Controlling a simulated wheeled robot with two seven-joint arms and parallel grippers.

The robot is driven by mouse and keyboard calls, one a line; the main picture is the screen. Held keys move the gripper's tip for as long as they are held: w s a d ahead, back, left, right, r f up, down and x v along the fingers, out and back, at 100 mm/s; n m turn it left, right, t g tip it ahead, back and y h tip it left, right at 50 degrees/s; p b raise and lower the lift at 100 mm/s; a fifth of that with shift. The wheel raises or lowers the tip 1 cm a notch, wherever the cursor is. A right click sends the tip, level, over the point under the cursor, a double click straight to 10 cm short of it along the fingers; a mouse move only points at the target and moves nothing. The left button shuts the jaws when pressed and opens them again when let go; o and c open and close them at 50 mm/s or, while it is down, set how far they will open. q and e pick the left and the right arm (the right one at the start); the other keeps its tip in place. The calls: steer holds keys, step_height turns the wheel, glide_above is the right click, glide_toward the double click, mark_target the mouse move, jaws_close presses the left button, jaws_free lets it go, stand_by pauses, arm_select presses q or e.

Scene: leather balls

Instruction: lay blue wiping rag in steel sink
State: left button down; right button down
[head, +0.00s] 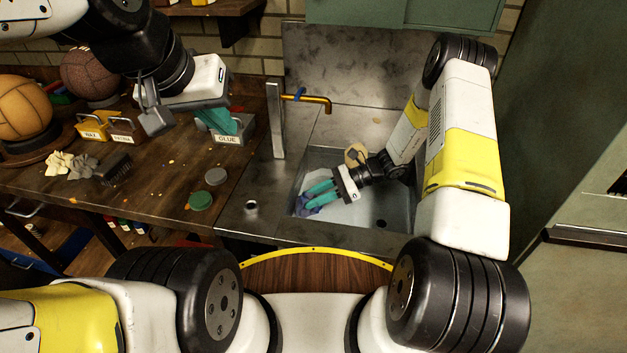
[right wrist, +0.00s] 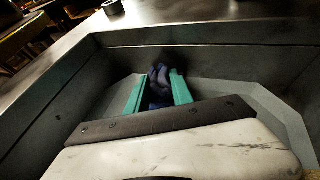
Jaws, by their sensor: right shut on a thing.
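The steel sink (head: 398,218) is set in the counter at the centre right of the head view; its wall also shows in the right wrist view (right wrist: 250,61). My right gripper (head: 318,196) reaches down inside the sink. Its teal fingers are shut on the blue wiping rag (head: 309,207), bunched between them; the rag also shows in the right wrist view (right wrist: 160,78). I cannot tell if the rag touches the sink floor.
A tan round thing (head: 356,154) is by the sink's back edge. The bench at left holds balls (head: 22,108), a glue box (head: 228,138), yellow caddies (head: 92,126), a brush (head: 113,169) and a green lid (head: 200,200).

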step_height(320, 180, down, 3)
steer(key=shift+r, duration=0.15)
steer(key=c, duration=1.1)
jaws_free()
